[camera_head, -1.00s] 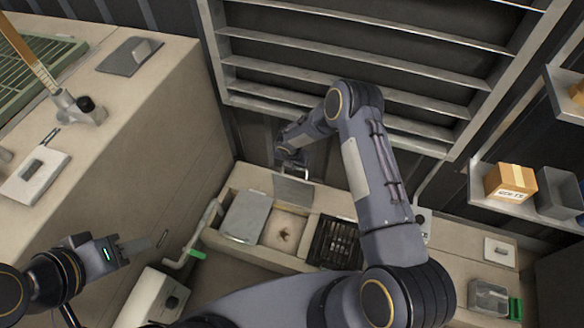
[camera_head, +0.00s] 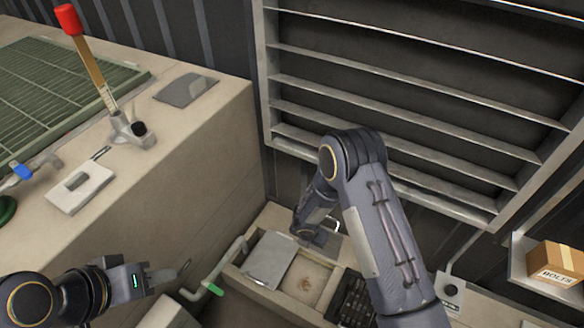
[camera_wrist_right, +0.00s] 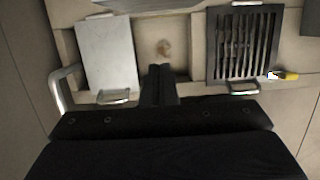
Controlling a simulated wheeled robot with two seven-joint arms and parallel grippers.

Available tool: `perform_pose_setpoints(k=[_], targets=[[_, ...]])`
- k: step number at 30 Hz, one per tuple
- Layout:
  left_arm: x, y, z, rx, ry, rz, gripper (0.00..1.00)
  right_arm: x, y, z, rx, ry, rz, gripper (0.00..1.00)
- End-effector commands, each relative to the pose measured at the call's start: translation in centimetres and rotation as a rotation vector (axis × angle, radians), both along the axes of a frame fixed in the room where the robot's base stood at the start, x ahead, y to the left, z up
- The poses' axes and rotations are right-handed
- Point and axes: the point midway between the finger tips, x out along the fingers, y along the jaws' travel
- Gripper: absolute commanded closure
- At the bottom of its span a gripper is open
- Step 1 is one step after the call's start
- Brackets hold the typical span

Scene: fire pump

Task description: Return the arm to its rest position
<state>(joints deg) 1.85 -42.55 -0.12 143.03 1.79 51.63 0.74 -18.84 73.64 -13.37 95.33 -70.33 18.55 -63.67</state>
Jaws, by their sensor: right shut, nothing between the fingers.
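My right arm (camera_head: 380,230) reaches over the low counter in the head view, bent at the elbow. Its gripper (camera_wrist_right: 159,70) shows in the wrist view, shut and empty, above an open compartment (camera_head: 304,281) with a brown spot on its floor. My left gripper (camera_head: 170,275) is at the lower left of the head view, apart from the tall counter's side. Its fingers point right; their gap is not clear. The right fingertips are hard to make out in the head view.
A grey lid (camera_wrist_right: 106,55) lies left of the compartment and a dark grate (camera_wrist_right: 243,45) right of it. A bent pipe with a green handle (camera_head: 216,290) stands near my left gripper. The tall counter (camera_head: 205,140) is at left, a shuttered wall panel (camera_head: 400,75) behind.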

Motion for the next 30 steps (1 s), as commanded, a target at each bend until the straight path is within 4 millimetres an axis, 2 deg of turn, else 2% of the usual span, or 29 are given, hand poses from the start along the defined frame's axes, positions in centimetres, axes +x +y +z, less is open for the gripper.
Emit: perform_pose_setpoints(k=[2,5,8,9,11,15,17,21,27,30], targets=[[0.0,0.0,0.0,0.0,0.0,0.0,0.64,0.6,-0.6,1.6,0.015,-0.019,-0.065,1.0],[0.0,0.0,0.0,0.0,0.0,0.0,0.64,1.3,-2.3,5.4,0.055,-0.056,-0.239,1.0],[0.0,0.0,0.0,0.0,0.0,0.0,0.64,1.5,-4.7,10.8,0.125,-0.102,-0.499,1.0],[0.0,0.0,0.0,0.0,0.0,0.0,0.64,1.2,-5.7,13.0,0.157,-0.119,-0.61,1.0],[0.0,0.0,0.0,0.0,0.0,0.0,0.64,0.5,-7.2,16.1,0.206,-0.138,-0.776,1.0],[0.0,0.0,0.0,0.0,0.0,0.0,0.64,-2.3,-10.1,22.7,0.336,-0.166,-1.145,1.0],[0.0,0.0,0.0,0.0,0.0,0.0,0.64,-4.0,-11.1,25.2,0.395,-0.169,-1.296,1.0],[0.0,0.0,0.0,0.0,0.0,0.0,0.64,-8.5,-12.7,30.2,0.54,-0.155,-1.628,1.0],[0.0,0.0,0.0,0.0,0.0,0.0,0.64,-15.7,-13.0,35.0,0.76,-0.082,-2.046,1.0],[0.0,0.0,0.0,0.0,0.0,0.0,0.64,-18.5,-12.5,36.3,0.849,-0.032,-2.196,1.0]])
